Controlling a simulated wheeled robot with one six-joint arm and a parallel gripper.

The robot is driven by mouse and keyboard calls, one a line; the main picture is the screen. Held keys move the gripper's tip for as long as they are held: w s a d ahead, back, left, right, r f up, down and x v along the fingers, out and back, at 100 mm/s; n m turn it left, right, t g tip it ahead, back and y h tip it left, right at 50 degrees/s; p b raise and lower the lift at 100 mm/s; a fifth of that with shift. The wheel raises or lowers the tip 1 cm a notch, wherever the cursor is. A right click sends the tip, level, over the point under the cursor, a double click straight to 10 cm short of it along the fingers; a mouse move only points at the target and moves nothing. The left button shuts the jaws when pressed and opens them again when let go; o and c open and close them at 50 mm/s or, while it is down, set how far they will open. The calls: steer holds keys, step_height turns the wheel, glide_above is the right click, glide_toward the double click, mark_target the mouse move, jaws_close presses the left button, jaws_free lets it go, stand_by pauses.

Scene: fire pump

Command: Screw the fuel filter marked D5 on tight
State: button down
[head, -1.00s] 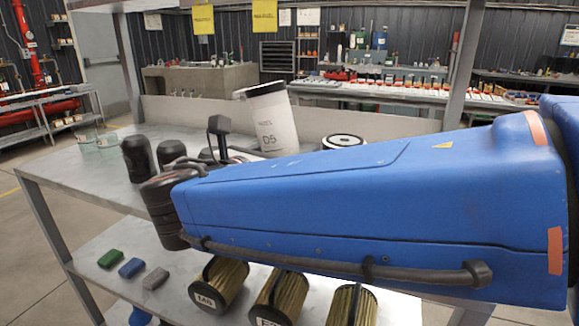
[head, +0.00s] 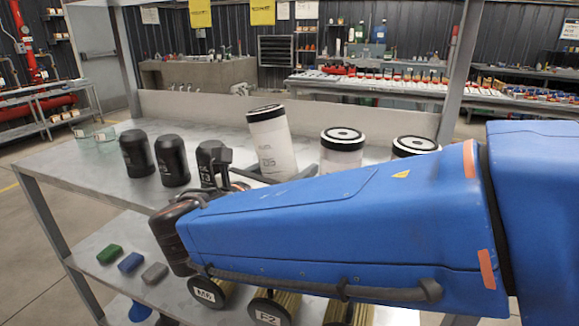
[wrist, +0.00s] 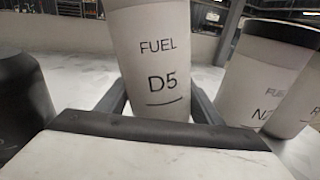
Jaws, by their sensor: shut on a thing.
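The fuel filter marked D5 is a white cylinder with a black top end. In the head view it (head: 269,140) leans, its top toward the left, and stands higher than the filters beside it. In the wrist view its label FUEL D5 (wrist: 160,62) faces me. My gripper (wrist: 160,103) is shut on this filter, one dark finger on each side. The filter's lower end is hidden behind my arm and gripper, so I cannot tell whether it touches anything. No mounting place for it is clearly visible.
Two other white filters (head: 342,152) (head: 415,147) stand to the right on the grey bench (head: 90,175). Several black filters (head: 137,156) stand to the left, close to my gripper. Glass jars (head: 92,140) stand at the far left. Labelled yellow filters (head: 272,307) lie on the lower shelf.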

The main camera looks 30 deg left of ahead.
steer(key=shift+f, duration=0.35)
steer(key=c, duration=0.7)
jaws_free()
steer(key=shift+s+r, duration=0.1)
steer(key=shift+r, duration=0.35)
steer(key=s, duration=1.1)
steer(key=s+r, duration=0.1)
steer(key=s, duration=0.5)
steer(key=shift+s+a, duration=0.15)
steer(key=shift+a, duration=0.15)
